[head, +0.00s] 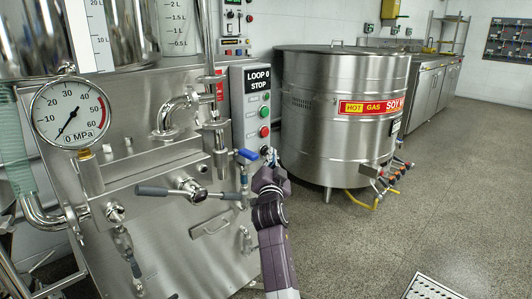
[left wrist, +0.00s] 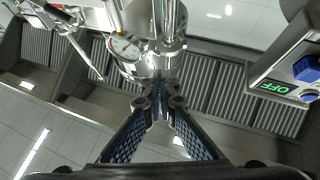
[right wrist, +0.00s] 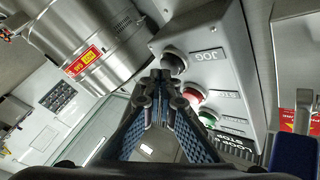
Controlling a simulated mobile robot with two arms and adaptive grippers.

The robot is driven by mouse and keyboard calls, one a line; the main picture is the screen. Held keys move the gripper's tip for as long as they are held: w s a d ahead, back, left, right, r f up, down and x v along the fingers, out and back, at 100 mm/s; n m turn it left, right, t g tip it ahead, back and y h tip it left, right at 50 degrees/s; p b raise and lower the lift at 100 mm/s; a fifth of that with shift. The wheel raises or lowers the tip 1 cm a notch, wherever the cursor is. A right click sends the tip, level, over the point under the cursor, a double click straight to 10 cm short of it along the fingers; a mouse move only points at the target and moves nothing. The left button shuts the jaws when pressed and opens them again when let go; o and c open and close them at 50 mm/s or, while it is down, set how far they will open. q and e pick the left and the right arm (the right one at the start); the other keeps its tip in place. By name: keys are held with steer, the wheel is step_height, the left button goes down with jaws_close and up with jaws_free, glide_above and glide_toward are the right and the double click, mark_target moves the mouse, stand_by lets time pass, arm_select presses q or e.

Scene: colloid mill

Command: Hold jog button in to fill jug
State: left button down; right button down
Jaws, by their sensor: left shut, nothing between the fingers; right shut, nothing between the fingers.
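The jog button (right wrist: 174,62) is a dark round knob beside the JOG label, at the end of a grey control box. In the head view it is the lowest button (head: 265,150) on the box. My right gripper (right wrist: 160,78) is shut and empty, its tips close beside the button; I cannot tell whether they touch it. The right gripper also shows in the head view (head: 270,160), just below the box. My left gripper (left wrist: 160,88) is shut and empty, pointing toward the steel fittings; it is not in the head view.
The box also carries a red button (head: 264,132) and a green button (head: 264,112). A valve with a blue handle (head: 246,155) sits just left of my right gripper. A pressure gauge (head: 70,112) is at left. A large steel kettle (head: 340,130) stands behind. Floor at right is open.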

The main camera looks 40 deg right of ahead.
arm_select(q)
steer(key=shift+s+a+r+t+h+b, duration=0.15)
steer(key=shift+s+r+t+h+b, duration=0.3)
steer(key=shift+s+r+t, duration=0.8)
stand_by(6.8)
